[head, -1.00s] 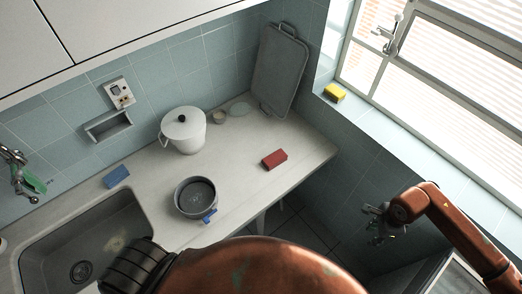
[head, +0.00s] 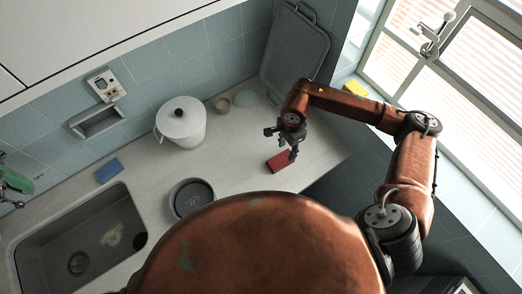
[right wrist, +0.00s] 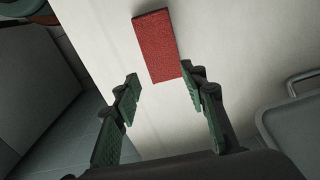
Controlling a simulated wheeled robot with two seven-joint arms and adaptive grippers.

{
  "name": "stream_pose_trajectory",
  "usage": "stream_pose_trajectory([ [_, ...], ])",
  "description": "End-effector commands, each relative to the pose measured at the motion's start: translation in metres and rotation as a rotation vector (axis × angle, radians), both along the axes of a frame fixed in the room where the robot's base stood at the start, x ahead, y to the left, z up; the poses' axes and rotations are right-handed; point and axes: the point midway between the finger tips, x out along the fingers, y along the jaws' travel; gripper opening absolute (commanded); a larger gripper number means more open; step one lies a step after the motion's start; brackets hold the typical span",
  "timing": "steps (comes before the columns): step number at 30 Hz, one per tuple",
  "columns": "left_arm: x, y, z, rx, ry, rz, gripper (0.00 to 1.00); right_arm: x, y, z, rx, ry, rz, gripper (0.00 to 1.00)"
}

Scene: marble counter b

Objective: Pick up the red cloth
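The red cloth (head: 279,161) is a small flat red block lying on the counter near its right front edge. It also shows in the right wrist view (right wrist: 156,45) at the upper middle. My right gripper (head: 284,147) is above the counter, close to the cloth in the head view. In the right wrist view its two fingers (right wrist: 160,100) are spread apart and empty, with the near end of the cloth just beyond and between them. My left gripper does not show in either view.
A white lidded pot (head: 181,124), a grey pan (head: 190,197) and a blue sponge (head: 109,171) stand to the left, by the sink (head: 66,240). A grey tray (head: 296,52) leans at the back. A yellow sponge (head: 355,88) is on the sill.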

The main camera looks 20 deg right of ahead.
Motion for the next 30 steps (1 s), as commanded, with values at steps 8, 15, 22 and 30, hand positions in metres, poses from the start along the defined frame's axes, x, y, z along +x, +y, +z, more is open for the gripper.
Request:
stream_pose_trajectory([
  [8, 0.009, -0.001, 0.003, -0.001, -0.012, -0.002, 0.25, -0.001, 0.003, -0.025, -0.001, 0.003, 0.004, 0.6],
  [15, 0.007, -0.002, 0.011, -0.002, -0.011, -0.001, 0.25, -0.006, 0.011, -0.053, 0.001, 0.003, 0.009, 0.64],
  [22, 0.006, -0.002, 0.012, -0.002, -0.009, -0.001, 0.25, -0.005, 0.01, -0.077, 0.001, 0.001, 0.007, 0.64],
  [30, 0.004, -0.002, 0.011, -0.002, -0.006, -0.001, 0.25, -0.005, 0.009, -0.078, 0.0, 0.0, 0.007, 0.61],
])
